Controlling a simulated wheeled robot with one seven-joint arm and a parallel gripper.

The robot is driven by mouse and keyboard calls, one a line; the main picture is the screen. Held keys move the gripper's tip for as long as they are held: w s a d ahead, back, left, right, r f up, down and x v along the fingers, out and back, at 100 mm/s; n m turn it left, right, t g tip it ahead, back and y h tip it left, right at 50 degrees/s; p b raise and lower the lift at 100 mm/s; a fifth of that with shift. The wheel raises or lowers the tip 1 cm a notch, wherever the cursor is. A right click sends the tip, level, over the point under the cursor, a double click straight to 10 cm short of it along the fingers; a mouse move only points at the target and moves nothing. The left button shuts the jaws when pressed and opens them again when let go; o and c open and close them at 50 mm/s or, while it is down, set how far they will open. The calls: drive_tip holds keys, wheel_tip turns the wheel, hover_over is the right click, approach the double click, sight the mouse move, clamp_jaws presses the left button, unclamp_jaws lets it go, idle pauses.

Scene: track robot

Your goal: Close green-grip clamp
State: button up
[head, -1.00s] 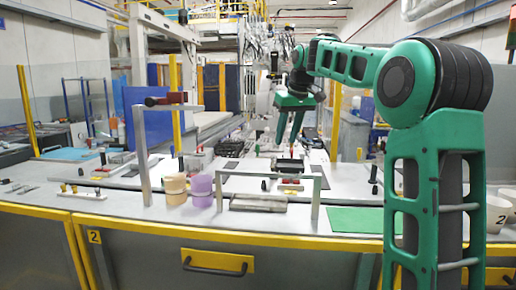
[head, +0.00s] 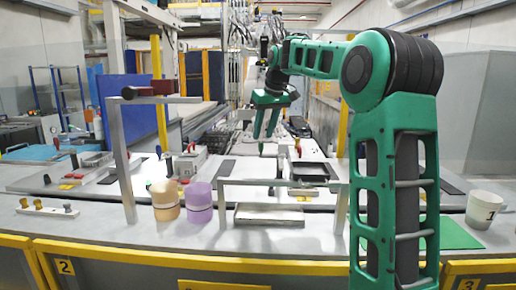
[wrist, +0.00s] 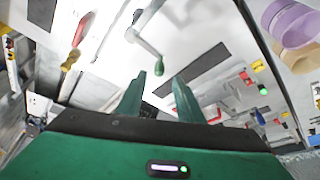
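The green-grip clamp shows in the wrist view as a grey bent lever with a dark green grip (wrist: 159,66) at its end, above a pale worktop. My gripper (wrist: 157,82) is open and empty, and the grip appears beyond and between its two green fingertips. No contact is visible. In the head view my gripper (head: 267,138) points down over the back part of the bench, with a small dark green tip (head: 261,149) just below its left finger. Whether the clamp is open or closed is hard to tell.
A red grip (head: 298,146) stands right of my gripper, near a black tray (head: 312,172). Metal frames (head: 122,150), an orange cup (head: 165,202), a purple cup (head: 199,203) and a white cup (head: 484,209) stand nearer the front. A green mat (head: 458,235) lies at right.

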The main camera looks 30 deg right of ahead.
sight(261, 155)
drive_tip(key=x, duration=0.6)
drive_tip(key=shift+w+f, duration=0.1)
drive_tip(key=shift+f, duration=0.15)
